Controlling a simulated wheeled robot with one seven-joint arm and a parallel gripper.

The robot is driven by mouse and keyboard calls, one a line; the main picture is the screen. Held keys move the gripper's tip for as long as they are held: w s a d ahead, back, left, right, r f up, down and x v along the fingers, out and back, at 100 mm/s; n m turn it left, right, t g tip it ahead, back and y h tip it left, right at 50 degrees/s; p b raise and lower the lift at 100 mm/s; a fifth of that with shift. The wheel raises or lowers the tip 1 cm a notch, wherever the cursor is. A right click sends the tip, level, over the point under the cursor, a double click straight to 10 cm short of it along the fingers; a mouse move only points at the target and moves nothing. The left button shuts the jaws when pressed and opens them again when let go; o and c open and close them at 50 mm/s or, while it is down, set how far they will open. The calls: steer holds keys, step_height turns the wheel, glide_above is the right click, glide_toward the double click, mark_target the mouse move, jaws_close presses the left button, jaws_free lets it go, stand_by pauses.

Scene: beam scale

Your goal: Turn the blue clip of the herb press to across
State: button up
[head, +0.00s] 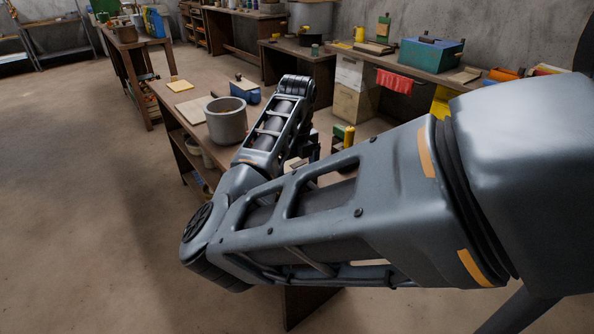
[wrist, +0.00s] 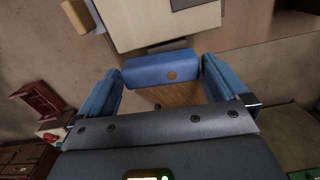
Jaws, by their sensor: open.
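My gripper (wrist: 161,80) is open, with one blue finger at each end of the bar. I cannot tell whether either finger touches it. A pale cream board (wrist: 150,28) lies just beyond the clip; I cannot tell whether it is part of the herb press. In the head view my arm hides the gripper and the clip.
In the head view, a grey pot (head: 226,122) and a blue container (head: 245,91) stand on the wooden bench left of my forearm. The floor at left is clear.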

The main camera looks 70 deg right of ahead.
steer(key=shift+f, duration=0.65)
steer(key=c, duration=0.7)
steer(key=shift+o, duration=0.2)
